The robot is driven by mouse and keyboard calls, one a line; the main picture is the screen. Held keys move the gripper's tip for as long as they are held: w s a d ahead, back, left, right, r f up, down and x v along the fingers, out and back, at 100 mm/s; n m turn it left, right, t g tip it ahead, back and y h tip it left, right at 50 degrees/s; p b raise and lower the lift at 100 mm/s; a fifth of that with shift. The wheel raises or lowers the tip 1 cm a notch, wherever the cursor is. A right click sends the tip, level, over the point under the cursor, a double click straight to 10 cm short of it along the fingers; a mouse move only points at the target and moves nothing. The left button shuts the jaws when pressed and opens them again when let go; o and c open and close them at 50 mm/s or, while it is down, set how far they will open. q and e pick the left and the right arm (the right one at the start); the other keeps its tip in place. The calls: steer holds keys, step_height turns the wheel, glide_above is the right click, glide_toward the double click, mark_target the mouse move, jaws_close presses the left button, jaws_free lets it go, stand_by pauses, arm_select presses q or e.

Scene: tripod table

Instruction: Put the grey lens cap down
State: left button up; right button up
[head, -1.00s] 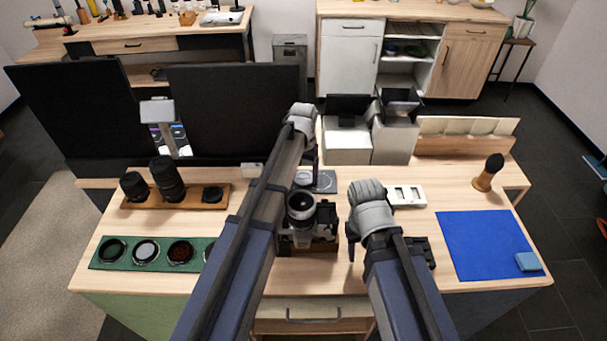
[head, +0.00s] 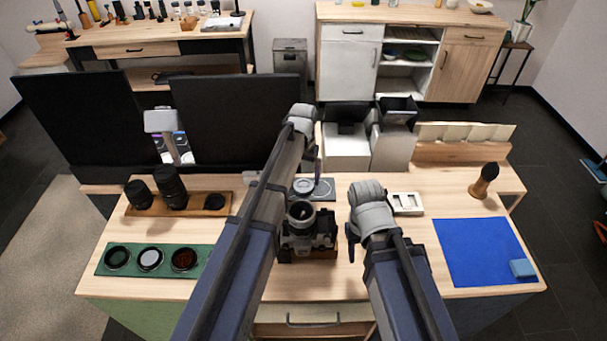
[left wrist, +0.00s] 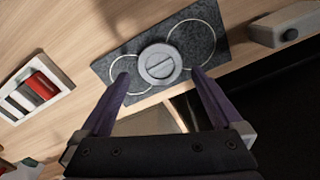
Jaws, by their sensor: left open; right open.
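The grey lens cap (left wrist: 160,64) is a round disc with a bar across its middle. It lies on a dark grey mat (left wrist: 213,22) marked with pale circles, between two of them and overlapping them. In the head view the cap (head: 303,186) shows just right of my left arm. My left gripper (left wrist: 159,74) is open, its purple fingertips apart on either side of the cap; I cannot tell whether they touch the mat. In the head view my left gripper (head: 315,168) is partly hidden by its own arm. My right gripper (head: 354,248) is open beside the camera.
A camera (head: 303,228) stands in front of the mat. A white slotted holder (head: 407,203) and a blue cloth (head: 480,250) are to the right. Lenses (head: 171,188) on a wooden tray and a green filter mat (head: 105,266) are left. Dark monitors (head: 235,115) stand behind.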

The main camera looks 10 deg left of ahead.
step_height(320, 180, up, 9)
steer(key=p, duration=0.7)
steer(key=shift+p, duration=0.4)
steer(key=shift+f, duration=0.1)
